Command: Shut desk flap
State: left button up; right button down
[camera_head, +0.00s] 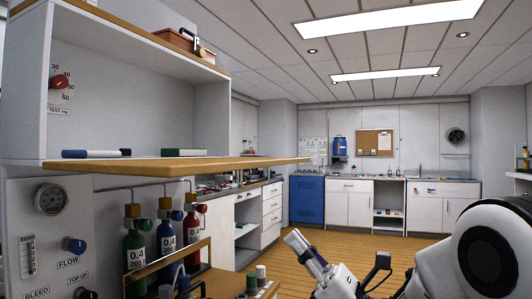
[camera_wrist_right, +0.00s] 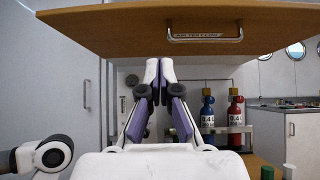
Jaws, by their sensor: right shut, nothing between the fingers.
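The desk flap (camera_head: 215,164) is a wooden board that stands out level from the front of the open white cabinet, so it is open. In the right wrist view the flap (camera_wrist_right: 110,27) spans the top, with a metal handle (camera_wrist_right: 205,38) on the face turned to the camera. My right gripper (camera_head: 294,238) is below and to the right of the flap in the head view. In the wrist view its purple and white fingers (camera_wrist_right: 157,68) are together and empty, below and left of the handle, apart from it. My left gripper is not in view.
A blue marker (camera_head: 90,154) and a green book-like item (camera_head: 184,153) lie at the flap's inner side. Gas cylinders (camera_head: 166,238) stand below it behind a rail. A red toolbox (camera_head: 178,41) sits on the cabinet top. Open wooden floor (camera_head: 350,247) lies to the right.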

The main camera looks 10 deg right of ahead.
jog(key=d+r+p+x, duration=0.1)
jog(key=p+x, duration=0.1)
jog(key=x, duration=1)
jog(key=shift+r, duration=0.5)
jog(key=shift+s+d, duration=0.1)
jog(key=shift+d, duration=0.05)
